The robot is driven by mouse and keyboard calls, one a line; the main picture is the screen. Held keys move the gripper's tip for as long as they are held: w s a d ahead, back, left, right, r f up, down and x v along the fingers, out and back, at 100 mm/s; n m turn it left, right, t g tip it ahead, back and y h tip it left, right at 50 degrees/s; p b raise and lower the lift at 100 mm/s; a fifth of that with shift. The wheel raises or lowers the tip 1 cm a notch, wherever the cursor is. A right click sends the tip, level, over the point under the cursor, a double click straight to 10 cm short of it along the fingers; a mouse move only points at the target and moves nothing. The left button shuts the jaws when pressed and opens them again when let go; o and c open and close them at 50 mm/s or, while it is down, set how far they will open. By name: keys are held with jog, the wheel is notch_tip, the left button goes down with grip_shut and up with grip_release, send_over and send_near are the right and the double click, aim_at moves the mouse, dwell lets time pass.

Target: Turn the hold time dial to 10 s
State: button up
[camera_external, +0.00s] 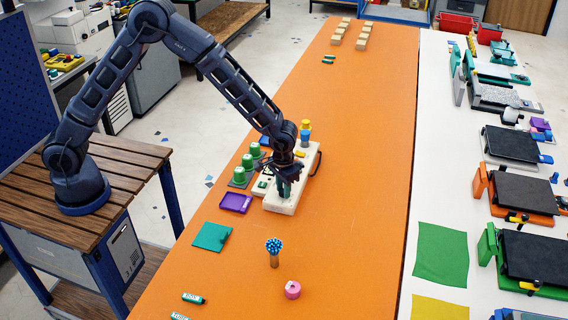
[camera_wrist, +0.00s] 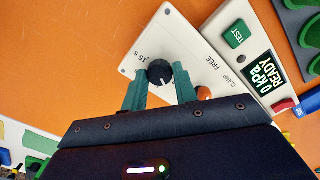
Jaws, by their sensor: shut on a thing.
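The hold time dial (camera_wrist: 159,72) is a small black knob on a white panel (camera_wrist: 185,45) in the wrist view. A "15 s" mark is printed beside it at the upper left; I see no readable 10 s mark. My gripper (camera_wrist: 160,80) has its green fingers on either side of the knob and is shut on it. The fingers and gripper body hide part of the panel. In the external view my gripper (camera_external: 284,186) reaches down onto the white device (camera_external: 280,207), which hides the dial there.
In the wrist view, an orange knob (camera_wrist: 203,93) sits close to the right finger, near the CLAMP and FREE labels. A purple tray (camera_external: 236,203) and green cylinders (camera_external: 248,161) stand near the device.

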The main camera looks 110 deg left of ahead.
jog(key=m, duration=0.4)
jog(key=shift+m, duration=0.3)
jog(key=m, duration=0.4)
jog(key=shift+m, duration=0.3)
jog(key=m, duration=0.4)
jog(key=shift+r+m, duration=0.1)
jog(key=shift+m, duration=0.2)
jog(key=m, duration=0.4)
jog(key=shift+m, duration=0.3)
jog(key=shift+w, duration=0.1)
jog(key=o, duration=1)
jog(key=shift+c, duration=0.2)
notch_tip(320, 180, up, 11)
